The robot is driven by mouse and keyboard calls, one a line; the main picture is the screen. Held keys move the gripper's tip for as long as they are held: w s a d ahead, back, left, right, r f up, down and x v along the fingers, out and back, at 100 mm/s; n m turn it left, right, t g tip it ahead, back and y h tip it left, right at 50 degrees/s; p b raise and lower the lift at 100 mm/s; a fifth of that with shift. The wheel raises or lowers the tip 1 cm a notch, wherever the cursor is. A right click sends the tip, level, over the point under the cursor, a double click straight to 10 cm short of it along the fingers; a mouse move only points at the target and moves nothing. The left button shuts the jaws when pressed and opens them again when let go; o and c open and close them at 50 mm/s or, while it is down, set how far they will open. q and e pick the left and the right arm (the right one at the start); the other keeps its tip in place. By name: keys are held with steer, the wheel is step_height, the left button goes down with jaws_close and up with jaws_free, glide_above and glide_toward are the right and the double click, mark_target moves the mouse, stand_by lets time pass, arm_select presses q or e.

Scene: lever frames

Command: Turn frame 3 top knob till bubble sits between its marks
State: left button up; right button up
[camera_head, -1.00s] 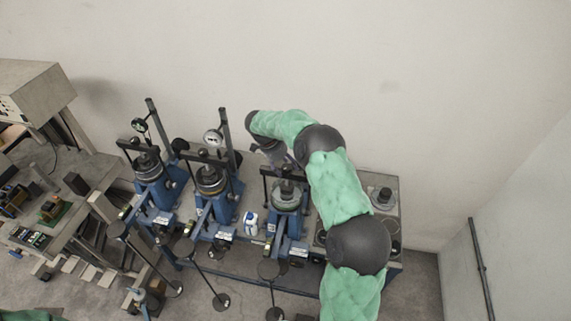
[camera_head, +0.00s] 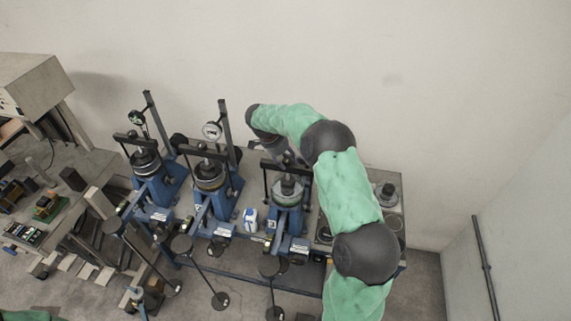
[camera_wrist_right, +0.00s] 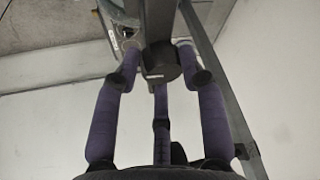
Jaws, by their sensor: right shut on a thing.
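Frame 3 (camera_head: 288,222) is the blue lever frame third from the left in the head view, with a dark crossbar and a round top part. My right gripper (camera_head: 284,157) reaches in behind its top, partly hidden by my arm. In the right wrist view, the fingers of my right gripper (camera_wrist_right: 160,50) close around a dark round knob (camera_wrist_right: 160,68) below a grey bar. The bubble and its marks cannot be made out in either view. My left gripper is out of view.
Two similar blue frames, a left one (camera_head: 152,187) and a middle one (camera_head: 212,200), stand left of frame 3, with dial gauges on posts. A small blue-and-white container (camera_head: 250,220) stands between the middle frame and frame 3. A wall (camera_head: 400,110) rises close behind.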

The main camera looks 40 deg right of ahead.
steer(key=b, duration=0.1)
steer(key=n+b, duration=0.1)
steer(key=shift+s+d+f+n+t+b, duration=0.1)
steer(key=shift+f+n+t+b, duration=0.05)
steer(key=shift+n+t+b, duration=0.2)
steer(key=shift+r+n+b, duration=0.2)
steer(key=shift+n+b, duration=0.25)
steer(key=shift+b, duration=0.1)
steer(key=o, duration=1.1)
steer(key=v, duration=1.2)
steer(key=shift+s, duration=0.15)
steer(key=shift+f, duration=0.1)
